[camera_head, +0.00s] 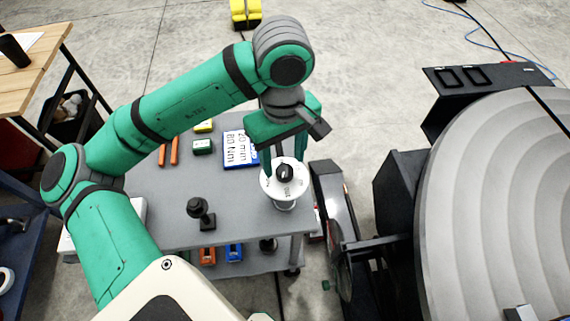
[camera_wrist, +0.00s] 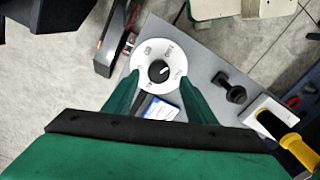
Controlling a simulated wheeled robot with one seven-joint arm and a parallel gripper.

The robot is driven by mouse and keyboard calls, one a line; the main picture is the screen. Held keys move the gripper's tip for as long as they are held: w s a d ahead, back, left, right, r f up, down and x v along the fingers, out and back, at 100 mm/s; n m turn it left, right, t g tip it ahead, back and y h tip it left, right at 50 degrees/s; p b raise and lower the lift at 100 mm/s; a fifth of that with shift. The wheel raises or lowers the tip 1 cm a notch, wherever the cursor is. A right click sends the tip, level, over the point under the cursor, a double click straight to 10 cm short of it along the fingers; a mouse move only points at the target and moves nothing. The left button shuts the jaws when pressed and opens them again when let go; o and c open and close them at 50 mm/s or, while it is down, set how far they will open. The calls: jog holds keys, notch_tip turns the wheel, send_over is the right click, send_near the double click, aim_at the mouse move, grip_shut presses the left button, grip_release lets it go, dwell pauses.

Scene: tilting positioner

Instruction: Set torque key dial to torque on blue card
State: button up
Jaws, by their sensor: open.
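The torque key dial is a round white disc (camera_head: 271,187) with a black knob (camera_head: 284,172) at its centre, standing at the right end of the grey cart top. Markings ring the disc, too small to read surely. In the wrist view the white disc (camera_wrist: 146,80) and black knob (camera_wrist: 158,71) lie just beyond the fingertips. The blue-edged card (camera_head: 240,149) lies left of the dial and reads "80 Nm" and "20 min"; part of it shows in the wrist view (camera_wrist: 161,110). My gripper (camera_head: 285,158) is open, fingers pointing down over the dial, one on each side of the knob.
A large grey positioner disc (camera_head: 490,200) with dark brackets stands close on the right.

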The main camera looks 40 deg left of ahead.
aim_at(284, 170)
jog(key=shift+w+f, duration=0.1)
jog(key=shift+f, duration=1.85)
jog(key=shift+c, duration=0.2)
jog(key=c, duration=1)
